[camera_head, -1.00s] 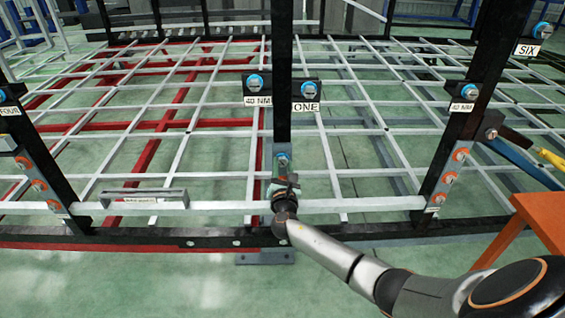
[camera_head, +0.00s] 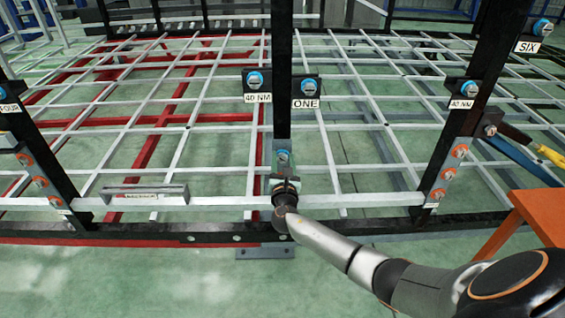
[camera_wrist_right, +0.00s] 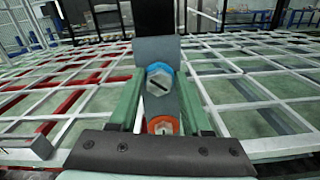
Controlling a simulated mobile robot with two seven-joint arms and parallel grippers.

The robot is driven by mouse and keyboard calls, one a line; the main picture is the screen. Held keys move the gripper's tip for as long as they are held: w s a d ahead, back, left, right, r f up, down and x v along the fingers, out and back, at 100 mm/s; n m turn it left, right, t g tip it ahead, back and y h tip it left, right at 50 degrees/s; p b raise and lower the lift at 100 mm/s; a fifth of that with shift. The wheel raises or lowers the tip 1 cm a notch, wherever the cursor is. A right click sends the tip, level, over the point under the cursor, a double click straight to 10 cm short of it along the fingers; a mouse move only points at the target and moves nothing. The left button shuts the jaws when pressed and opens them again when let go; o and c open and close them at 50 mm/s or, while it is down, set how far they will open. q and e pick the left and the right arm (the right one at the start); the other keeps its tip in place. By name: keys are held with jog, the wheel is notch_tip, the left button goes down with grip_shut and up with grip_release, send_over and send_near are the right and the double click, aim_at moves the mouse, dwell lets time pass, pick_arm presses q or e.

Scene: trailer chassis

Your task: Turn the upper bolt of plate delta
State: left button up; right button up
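A grey plate (camera_wrist_right: 158,50) is fixed at the foot of the central black post, and no delta label is readable on it. Its upper bolt has a blue rim and a slotted head; it shows in the right wrist view (camera_wrist_right: 159,78) and in the head view (camera_head: 283,157). A lower bolt (camera_wrist_right: 163,125) with an orange rim sits below it. My right gripper (camera_head: 285,180) is at the plate, just below the blue bolt in the head view. In the right wrist view its green fingers are apart, one on each side of the plate, gripping nothing visible. My left gripper is out of view.
Blue-rimmed bolts labelled 40 NM (camera_head: 255,80) and ONE (camera_head: 307,87) sit higher on the post. Side plates with orange-rimmed bolts flank it left (camera_head: 40,182) and right (camera_head: 449,174). A white crossbar (camera_head: 230,202) runs behind the gripper. An orange table (camera_head: 545,210) stands right.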

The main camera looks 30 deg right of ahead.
jog(key=shift+o, duration=1.2)
jog(key=shift+a+f, duration=0.1)
jog(key=shift+f, duration=0.1)
jog(key=shift+s, duration=0.1)
jog(key=p+v, duration=0.1)
jog(key=v, duration=1.1)
jog(key=shift+s, duration=0.25)
jog(key=shift+a, duration=0.15)
